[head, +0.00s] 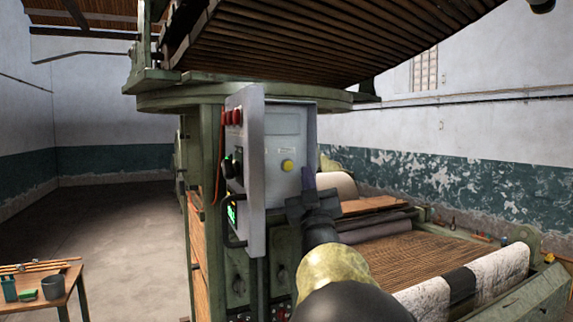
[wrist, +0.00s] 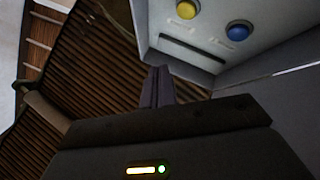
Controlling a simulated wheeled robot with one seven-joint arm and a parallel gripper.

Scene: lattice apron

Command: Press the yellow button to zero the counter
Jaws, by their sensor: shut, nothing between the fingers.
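The yellow button (head: 288,165) is on the grey face of a control box (head: 284,130) fixed to the green machine. In the wrist view the yellow button (wrist: 186,9) shows at the top, beside a blue button (wrist: 238,31). My gripper (head: 309,178) is shut and empty, its fingertips below and to the right of the yellow button in the head view. In the wrist view my gripper (wrist: 158,72) points toward the box's lower edge, apart from the button.
Red buttons (head: 232,117) and a dark knob sit on the box's left side. The machine's roller and slatted bed (head: 430,262) lie at the right. Open floor (head: 120,220) lies between.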

